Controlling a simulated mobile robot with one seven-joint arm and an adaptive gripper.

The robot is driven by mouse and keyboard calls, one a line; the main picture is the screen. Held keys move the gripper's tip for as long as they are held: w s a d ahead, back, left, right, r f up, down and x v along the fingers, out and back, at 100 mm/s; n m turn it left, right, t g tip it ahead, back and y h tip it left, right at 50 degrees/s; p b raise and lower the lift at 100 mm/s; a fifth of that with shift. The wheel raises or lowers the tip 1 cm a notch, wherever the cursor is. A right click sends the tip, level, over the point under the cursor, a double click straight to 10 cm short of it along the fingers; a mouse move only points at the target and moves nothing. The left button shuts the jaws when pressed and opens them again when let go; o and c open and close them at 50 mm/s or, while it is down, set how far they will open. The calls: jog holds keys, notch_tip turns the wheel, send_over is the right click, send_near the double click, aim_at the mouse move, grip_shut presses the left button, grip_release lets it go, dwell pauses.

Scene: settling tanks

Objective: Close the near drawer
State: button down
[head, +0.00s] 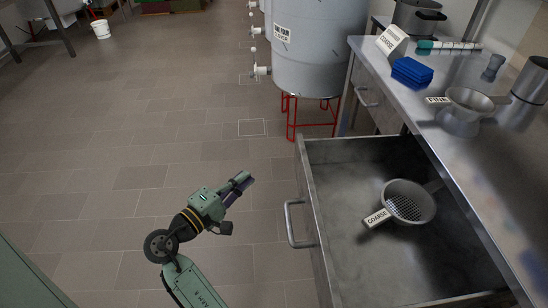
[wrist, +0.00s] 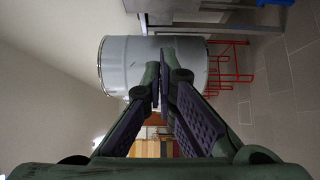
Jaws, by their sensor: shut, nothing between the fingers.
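The near drawer (head: 318,214) is pulled out of the steel counter at the right in the head view. Its grey bar handle (head: 290,224) faces left, toward my arm. A strainer labelled COARSE (head: 409,202) lies inside the drawer. My gripper (head: 246,180) is shut and empty, to the left of the drawer front and apart from it, pointing up and right in the picture. In the wrist view the two fingers (wrist: 168,70) come together with nothing between them. The drawer does not clearly show in the wrist view.
A grey tank (head: 320,50) on a red stand (head: 291,115) stands beyond the drawer; it also shows in the wrist view (wrist: 120,65). The counter (head: 460,165) holds a FINE strainer (head: 465,108), a blue block (head: 411,71) and a pot (head: 416,18).

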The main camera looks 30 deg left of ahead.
jog(key=w+d+p, duration=0.4)
jog(key=w+d, duration=0.1)
jog(key=w, duration=0.7)
jog(key=shift+d, duration=0.1)
